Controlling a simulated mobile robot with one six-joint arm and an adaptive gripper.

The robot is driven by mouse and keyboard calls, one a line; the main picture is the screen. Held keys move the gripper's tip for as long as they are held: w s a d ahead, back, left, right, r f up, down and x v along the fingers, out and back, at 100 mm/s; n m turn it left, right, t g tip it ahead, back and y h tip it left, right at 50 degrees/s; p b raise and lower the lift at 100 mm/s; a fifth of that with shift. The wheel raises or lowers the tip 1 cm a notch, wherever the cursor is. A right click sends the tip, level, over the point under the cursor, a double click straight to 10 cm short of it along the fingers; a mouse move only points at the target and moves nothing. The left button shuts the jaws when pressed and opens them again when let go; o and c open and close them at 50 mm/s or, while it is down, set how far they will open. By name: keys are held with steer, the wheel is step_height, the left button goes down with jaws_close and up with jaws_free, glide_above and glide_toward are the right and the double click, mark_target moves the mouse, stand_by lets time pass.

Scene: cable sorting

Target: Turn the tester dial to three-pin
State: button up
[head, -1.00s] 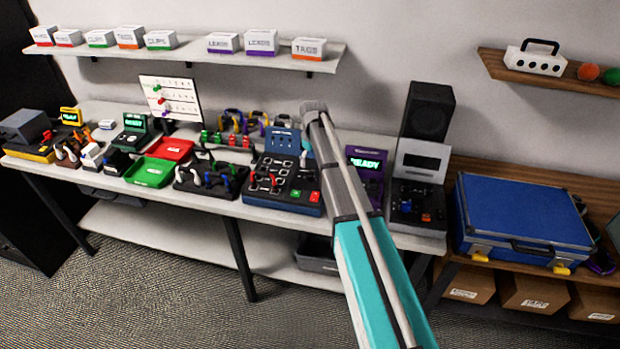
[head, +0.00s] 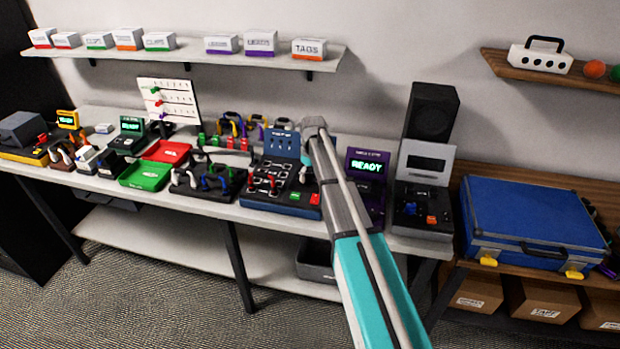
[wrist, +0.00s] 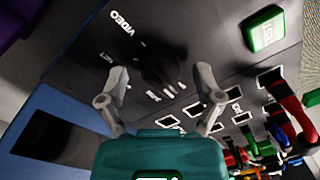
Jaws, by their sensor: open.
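The tester (head: 283,204) is a dark, blue-edged panel unit on the bench, with white-outlined sockets, red and green buttons and a raised blue back. In the wrist view its dark face (wrist: 215,50) fills much of the picture, with white lettering reading VIDEO and NET. The dial (wrist: 162,65) appears as a dark, blurred round shape among these labels; its pointer setting cannot be made out. My gripper (wrist: 164,80) is open, with its two grey fingers on either side of the dial and nothing between them that looks gripped. Contact cannot be told. In the head view my arm partly hides the gripper.
A purple unit (head: 366,172) reading READY stands right of my arm, beside a grey device (head: 421,190) and a black speaker (head: 430,110). Left are a cable rack (head: 207,187), a green tray (head: 147,175) and a red tray (head: 168,151). A blue case (head: 530,213) lies far right.

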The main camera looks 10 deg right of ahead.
steer(key=c, duration=1.2)
steer(key=shift+o, duration=0.2)
steer(key=shift+m, duration=0.4)
steer(key=m, duration=0.3)
steer(key=shift+s, duration=0.1)
steer(key=m, duration=0.5)
steer(key=shift+t, duration=0.3)
steer(key=o, duration=1.2)
steer(key=shift+c, duration=0.2)
